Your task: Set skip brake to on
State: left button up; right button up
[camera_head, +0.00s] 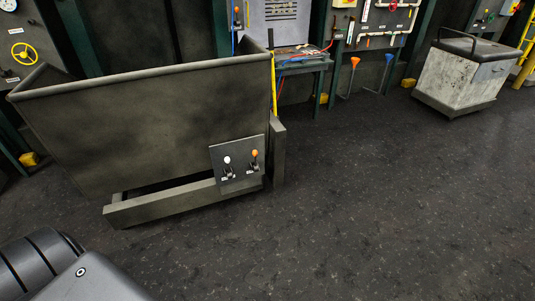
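A large dark metal skip (150,120) stands at the left on a low frame. A dark panel (238,166) is fixed at its lower right front corner. The panel carries two small levers, one with a white knob (227,160) and one with an orange knob (254,154). Both levers point roughly upward. The small labels under them are too small to read, so I cannot tell which is the brake or its setting. Neither of my grippers is in view.
A grey lidded bin (462,80) stands at the back right. A workbench (300,62) with hoses and a wall panel (385,22) line the back. A yellow handwheel (24,53) is at the far left. The dark floor (370,210) in front and right is clear.

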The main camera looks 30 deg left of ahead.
aim_at(226, 159)
jog(key=z, duration=0.3)
jog(key=i, duration=0.85)
jog(key=u, duration=0.3)
jog(key=i, duration=0.85)
jog(key=u, duration=0.85)
jog(key=i, duration=0.3)
jog(key=u, duration=0.2)
